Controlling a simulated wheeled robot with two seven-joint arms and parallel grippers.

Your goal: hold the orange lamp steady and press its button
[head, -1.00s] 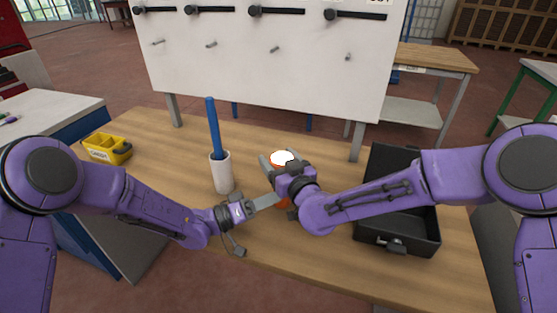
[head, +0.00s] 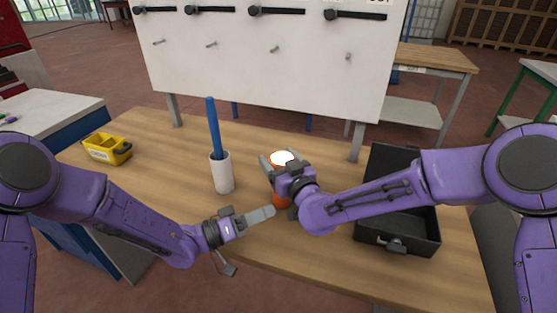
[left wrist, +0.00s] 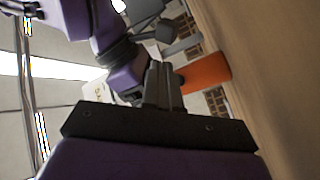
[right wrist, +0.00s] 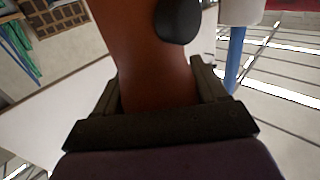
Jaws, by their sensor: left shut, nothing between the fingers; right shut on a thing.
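The orange lamp (head: 281,201) stands on the wooden workbench with a white round top (head: 282,158). My right gripper (head: 280,171) is shut on its body, and its arm hides much of the lamp. In the right wrist view the orange body (right wrist: 150,55) fills the space between the fingers, and a black rounded part, perhaps the button (right wrist: 178,20), shows on it. My left gripper (head: 273,211) is shut and empty, its tips close to the lamp's lower part. In the left wrist view the lamp (left wrist: 207,72) lies just beyond the closed fingers (left wrist: 163,85); contact cannot be told.
A white cup (head: 222,175) holding a blue stick stands left of the lamp. An open black case (head: 402,245) is at the right, and a yellow bin (head: 107,149) at the far left. A white panel (head: 265,70) with hooks rises behind the bench.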

